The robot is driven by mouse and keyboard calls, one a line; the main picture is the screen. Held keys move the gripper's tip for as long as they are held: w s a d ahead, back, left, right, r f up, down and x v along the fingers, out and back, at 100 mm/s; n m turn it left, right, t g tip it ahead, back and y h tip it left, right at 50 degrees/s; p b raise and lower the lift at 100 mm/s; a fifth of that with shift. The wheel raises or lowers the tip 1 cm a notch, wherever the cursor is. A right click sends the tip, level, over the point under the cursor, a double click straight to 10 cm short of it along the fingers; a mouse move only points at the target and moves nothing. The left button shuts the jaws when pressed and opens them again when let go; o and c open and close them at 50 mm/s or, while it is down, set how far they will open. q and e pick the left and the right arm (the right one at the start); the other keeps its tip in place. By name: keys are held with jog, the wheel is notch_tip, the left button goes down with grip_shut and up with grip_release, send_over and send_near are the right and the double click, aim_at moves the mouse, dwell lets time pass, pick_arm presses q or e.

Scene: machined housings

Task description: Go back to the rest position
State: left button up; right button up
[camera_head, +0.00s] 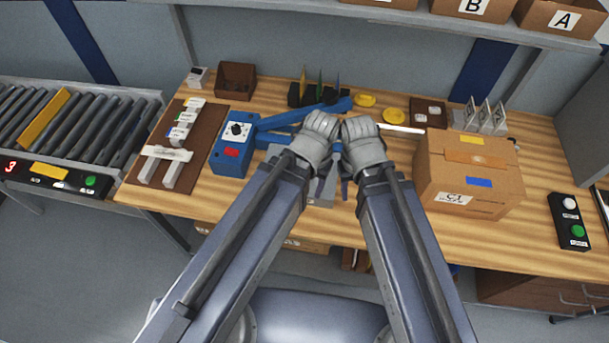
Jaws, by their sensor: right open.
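My two arms reach forward side by side over the middle of the wooden workbench (240,205). My left gripper (319,188) is mostly hidden behind its wrist, and its jaw opening cannot be made out. A grey piece (322,202) lies under and between the wrists, mostly covered. I cannot tell what it is, and I see no part held up by either gripper.
A cardboard box (468,178) stands close right of my right arm. A blue device (233,147) with a dial is left of my left arm. A button box (568,222) lies far right. A roller conveyor (75,125) is at left. A shelf (400,15) holds boxes above.

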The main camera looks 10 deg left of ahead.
pick_arm(q)
notch_tip(320, 180, down, 9)
jog(key=b, duration=0.9)
jog(key=shift+o, duration=0.3)
dwell(0.3)
